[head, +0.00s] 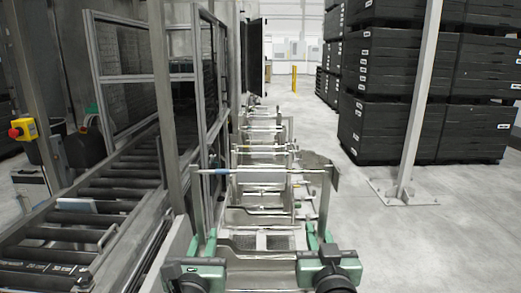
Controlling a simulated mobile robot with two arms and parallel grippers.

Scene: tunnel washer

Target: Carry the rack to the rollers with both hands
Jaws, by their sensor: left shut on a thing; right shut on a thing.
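The rack (265,177) is a grey metal frame with upright posts and crossbars. It stands in the middle of the head view, with more similar bars stretching away behind it, and I cannot tell where it ends. My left gripper (202,243) is shut at the rack's near left side. My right gripper (320,242) is shut at its near right side. The exact grip points are partly hidden by the green fingers. The rollers (100,193) are dark cylinders in a metal conveyor frame on the left, beside and apart from the rack.
A yellow box with a red button (22,129) is at far left. Black stacked crates (385,128) and a pale post (418,100) stand right. The floor (420,250) at right is clear.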

